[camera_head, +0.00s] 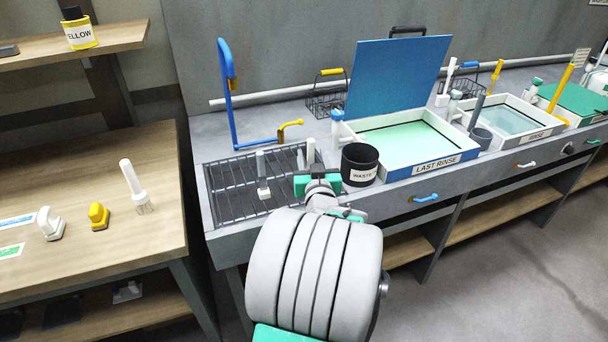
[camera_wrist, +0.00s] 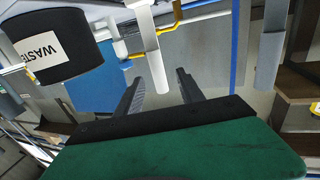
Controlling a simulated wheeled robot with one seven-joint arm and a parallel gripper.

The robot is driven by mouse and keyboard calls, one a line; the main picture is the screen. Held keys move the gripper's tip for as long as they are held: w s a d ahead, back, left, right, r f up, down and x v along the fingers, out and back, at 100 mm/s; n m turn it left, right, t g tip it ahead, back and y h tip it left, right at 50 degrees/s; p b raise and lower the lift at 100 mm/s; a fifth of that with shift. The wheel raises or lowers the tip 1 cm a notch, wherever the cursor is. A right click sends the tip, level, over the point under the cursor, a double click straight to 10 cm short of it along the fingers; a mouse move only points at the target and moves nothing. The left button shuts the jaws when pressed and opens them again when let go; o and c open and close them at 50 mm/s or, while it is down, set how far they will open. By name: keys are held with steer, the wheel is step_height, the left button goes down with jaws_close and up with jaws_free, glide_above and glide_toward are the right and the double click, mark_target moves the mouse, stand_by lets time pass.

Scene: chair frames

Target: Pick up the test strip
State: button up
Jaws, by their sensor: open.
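I cannot pick out a test strip for certain in either view. Two pale, upright rod-like pieces stand at the drying rack (camera_head: 232,196): a left rod (camera_head: 262,170) and a right rod (camera_head: 310,150), close to my gripper (camera_head: 318,178). In the wrist view my gripper (camera_wrist: 160,85) is open, its two dark fingers apart with nothing clearly held between them. A white and grey rod (camera_wrist: 152,55) shows just beyond the fingertips, and a greyer rod (camera_wrist: 269,55) at the right. In the head view my arm hides the fingertips.
A black waste bin (camera_head: 360,164) stands right of my gripper; it also shows in the wrist view (camera_wrist: 55,50). The last rinse tray (camera_head: 436,163) has a raised blue lid (camera_head: 398,78). A blue frame (camera_head: 229,95) rises behind the rack. The wooden table (camera_head: 80,195) holds small items.

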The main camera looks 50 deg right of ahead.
steer(key=p+x, duration=0.1)
steer(key=x, duration=0.6)
steer(key=shift+s, duration=0.1)
jaws_close()
stand_by(1.1)
